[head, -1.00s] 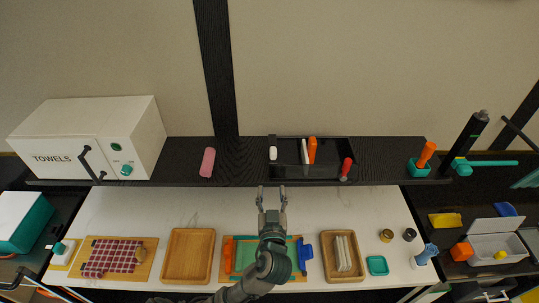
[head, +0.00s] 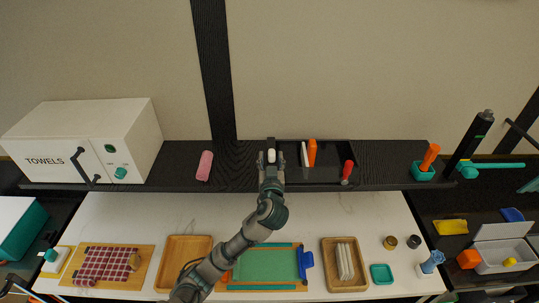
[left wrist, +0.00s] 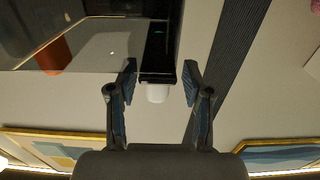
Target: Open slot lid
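A small white knob (head: 271,156) is at the left end of the black tray (head: 330,178) on the dark shelf. I cannot make out a separate lid edge there. My left gripper (head: 270,161) reaches up to the knob from the front. In the left wrist view the white knob (left wrist: 157,94) juts from the end of a black bar (left wrist: 158,45). The left gripper's fingers (left wrist: 160,82) stand apart, one on each side, with gaps showing between them and the knob. My right gripper is not in view.
White and orange upright pieces (head: 311,153) and a red-handled item (head: 347,172) are in the tray to the right. A pink roll (head: 205,165) lies to the left on the shelf. The counter below holds a wooden tray (head: 184,264) and a board with a green mat (head: 265,264).

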